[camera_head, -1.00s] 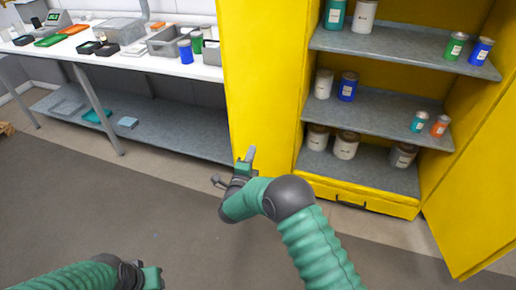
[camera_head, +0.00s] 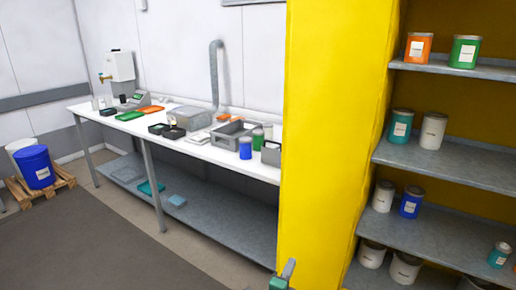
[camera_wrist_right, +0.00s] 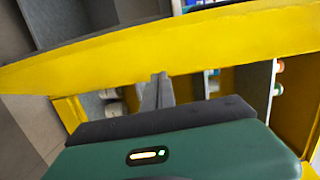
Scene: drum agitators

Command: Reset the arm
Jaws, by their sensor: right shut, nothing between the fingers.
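My right gripper (camera_head: 287,270) shows only as a small green and grey tip at the bottom edge of the head view, in front of the yellow cabinet (camera_head: 325,130). The rest of the right arm is out of that view. In the right wrist view the gripper's grey fingers (camera_wrist_right: 157,90) are together with nothing between them. A yellow cabinet panel (camera_wrist_right: 200,45) crosses that view beyond the fingertips. I cannot tell how close the fingers are to it. My left arm and gripper are not in view.
Cabinet shelves (camera_head: 440,165) hold several cans and jars at the right. A white workbench (camera_head: 215,145) with trays and containers stands left of the cabinet. A blue drum (camera_head: 36,167) and a white one stand on a pallet at far left. The floor in front is clear.

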